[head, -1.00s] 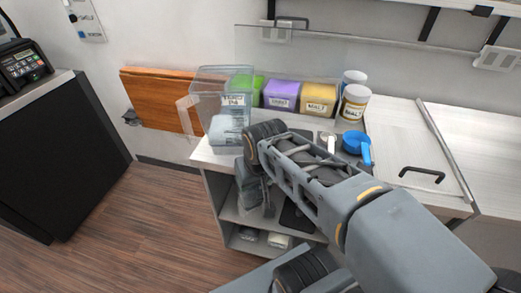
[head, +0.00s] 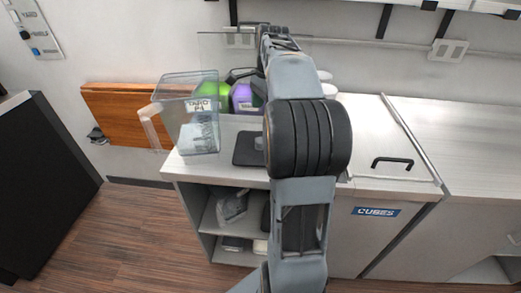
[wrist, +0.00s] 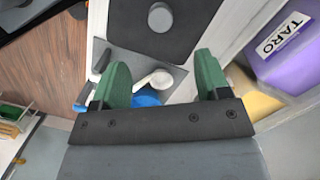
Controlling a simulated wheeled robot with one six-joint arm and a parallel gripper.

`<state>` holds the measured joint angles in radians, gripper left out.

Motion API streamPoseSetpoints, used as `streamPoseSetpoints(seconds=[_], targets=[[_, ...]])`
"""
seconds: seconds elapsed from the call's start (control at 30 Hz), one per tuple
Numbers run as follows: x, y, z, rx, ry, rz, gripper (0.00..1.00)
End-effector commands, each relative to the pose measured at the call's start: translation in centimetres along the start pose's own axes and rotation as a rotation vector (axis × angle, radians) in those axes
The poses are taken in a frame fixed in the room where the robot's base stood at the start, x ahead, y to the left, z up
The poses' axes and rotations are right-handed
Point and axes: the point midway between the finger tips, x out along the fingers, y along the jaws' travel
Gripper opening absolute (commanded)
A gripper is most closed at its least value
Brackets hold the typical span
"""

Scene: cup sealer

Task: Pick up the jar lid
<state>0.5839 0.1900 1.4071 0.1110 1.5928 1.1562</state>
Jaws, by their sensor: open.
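The jar lid (head: 246,150) is a dark, flat, square plate with a round grey knob. In the head view it lies on the counter, right of the clear container (head: 200,128). In the wrist view the lid (wrist: 190,40) is at the top, beyond my fingertips, with its knob near the top edge. My gripper (wrist: 163,68) has green fingers that are spread apart with nothing held. It is above the counter, apart from the lid. In the head view my arm covers part of the counter and the gripper is hard to make out.
Green (head: 215,92) and purple (head: 243,97) containers stand at the back of the counter; the purple one is close on the right in the wrist view (wrist: 290,50). A white scoop (wrist: 158,78) and a blue scoop (wrist: 146,99) lie below my fingers. A wooden flap (head: 125,115) is at left.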

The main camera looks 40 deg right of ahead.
Motion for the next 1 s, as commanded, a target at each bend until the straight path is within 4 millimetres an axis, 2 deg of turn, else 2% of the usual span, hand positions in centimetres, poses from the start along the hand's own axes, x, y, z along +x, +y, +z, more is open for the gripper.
streamPoseSetpoints(seconds=[0.1,0.3,0.63,0.9,1.0], targets=[[2.4,0.1,0.0,0.010,-0.003,0.005,0.69],[5.5,0.1,0.0,0.007,-0.001,0.002,0.69],[7.6,0.0,-0.1,0.006,0.000,0.001,0.69],[11.2,0.0,-0.4,0.005,-0.001,0.002,0.69],[11.9,0.0,-0.4,0.005,0.000,0.000,0.69]])
